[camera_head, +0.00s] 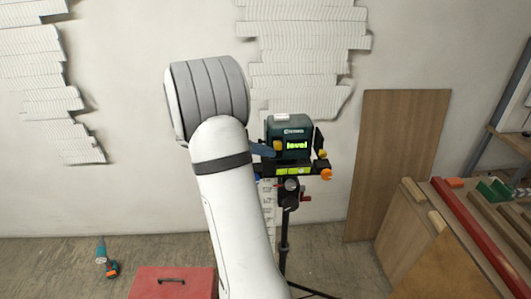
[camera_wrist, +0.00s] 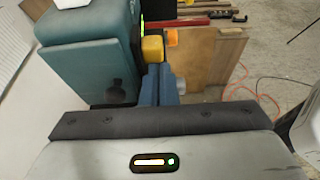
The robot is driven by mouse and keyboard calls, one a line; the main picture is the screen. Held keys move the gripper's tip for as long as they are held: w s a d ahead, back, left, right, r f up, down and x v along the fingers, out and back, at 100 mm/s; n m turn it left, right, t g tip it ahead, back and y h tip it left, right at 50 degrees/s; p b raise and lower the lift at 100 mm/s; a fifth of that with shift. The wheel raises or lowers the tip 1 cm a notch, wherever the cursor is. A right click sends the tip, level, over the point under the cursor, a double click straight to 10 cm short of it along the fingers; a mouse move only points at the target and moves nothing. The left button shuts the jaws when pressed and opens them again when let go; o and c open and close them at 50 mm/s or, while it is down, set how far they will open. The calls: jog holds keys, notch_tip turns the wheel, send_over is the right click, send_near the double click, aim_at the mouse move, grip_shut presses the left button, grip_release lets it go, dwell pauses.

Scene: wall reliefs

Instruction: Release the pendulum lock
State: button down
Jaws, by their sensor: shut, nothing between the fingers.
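A teal laser level (camera_head: 290,135) with a green screen reading "level" stands on a tripod in the head view. Its teal body (camera_wrist: 92,50) fills the left of the wrist view. Which part is the pendulum lock is not marked. My gripper (camera_head: 264,149) is shut and empty, its blue fingers (camera_wrist: 158,78) close to the yellow knob. I cannot tell whether they touch.
The tripod (camera_head: 285,235) stands on the floor before a wall with white relief panels (camera_head: 300,50). A wooden board (camera_head: 398,160) leans at the right, beside stacked timber and a red beam (camera_head: 475,240). A red toolbox (camera_head: 172,283) and a drill (camera_head: 106,262) are lower left.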

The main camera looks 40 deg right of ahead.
jog(key=shift+w+r, duration=0.1)
jog(key=b+v, duration=0.1)
jog(key=v, duration=0.6)
jog(key=shift+w+a+b, duration=0.2)
jog(key=shift+a+b, duration=0.1)
dwell(0.5)
